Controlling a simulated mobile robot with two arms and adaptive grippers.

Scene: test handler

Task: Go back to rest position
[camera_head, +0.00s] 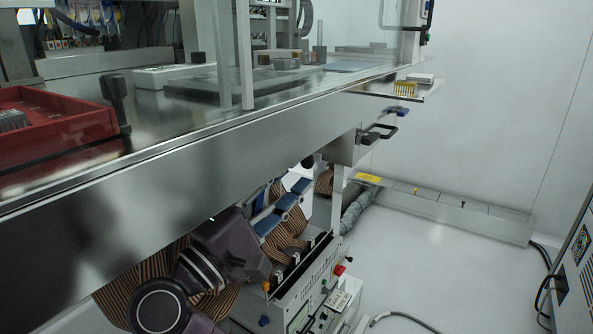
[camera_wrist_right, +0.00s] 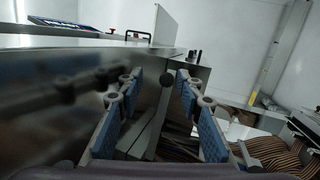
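My right gripper (camera_head: 287,203) is below the front edge of the metal worktop (camera_head: 200,135) in the head view, with its dark arm coming up from the bottom. Blue pads line its fingers. In the right wrist view the two fingers of this gripper (camera_wrist_right: 160,84) stand apart with nothing held between them. A grey post shows behind the gap. The metal front panel (camera_wrist_right: 50,95) is close on the left of the fingers. I cannot tell whether they touch it. My left gripper is in neither view.
A red tray (camera_head: 55,125) sits on the worktop at left. Bundled ribbon cables (camera_head: 150,270) and a white control box (camera_head: 310,290) with a red button are below it, around my right arm. A dark handle (camera_head: 378,133) sticks out of the worktop's side.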

